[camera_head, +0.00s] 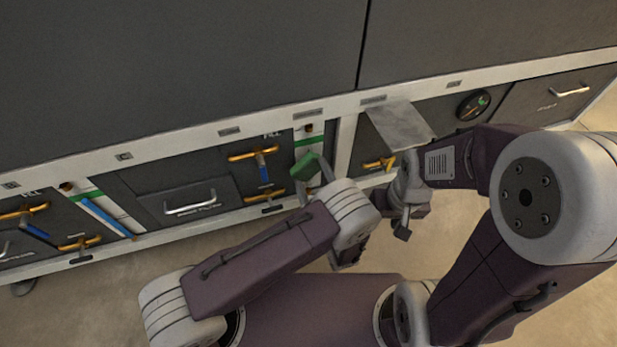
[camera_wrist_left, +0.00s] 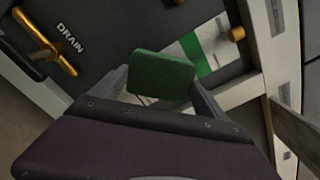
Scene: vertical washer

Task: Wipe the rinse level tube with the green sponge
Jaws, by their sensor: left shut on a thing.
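The green sponge (camera_head: 306,167) is held in my left gripper (camera_head: 314,176), in front of the washer's lower panel. In the left wrist view, the sponge (camera_wrist_left: 162,77) sits between the two fingers of my left gripper (camera_wrist_left: 160,92). Behind it is a white level-tube strip (camera_head: 309,140) with a green band and brass fittings, also in the left wrist view (camera_wrist_left: 214,42). The sponge and gripper hide its lower part, and I cannot tell whether the sponge touches the tube. My right gripper (camera_head: 403,222) hangs below a grey plate; its jaws are unclear.
The grey plate (camera_head: 402,125) juts from the washer right of the strip. Yellow valve handles (camera_head: 253,153) flank it on the left. Another level strip with a blue tube (camera_head: 105,217) and a drawer handle (camera_head: 190,208) are further left. A round dial (camera_head: 473,105) is at right.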

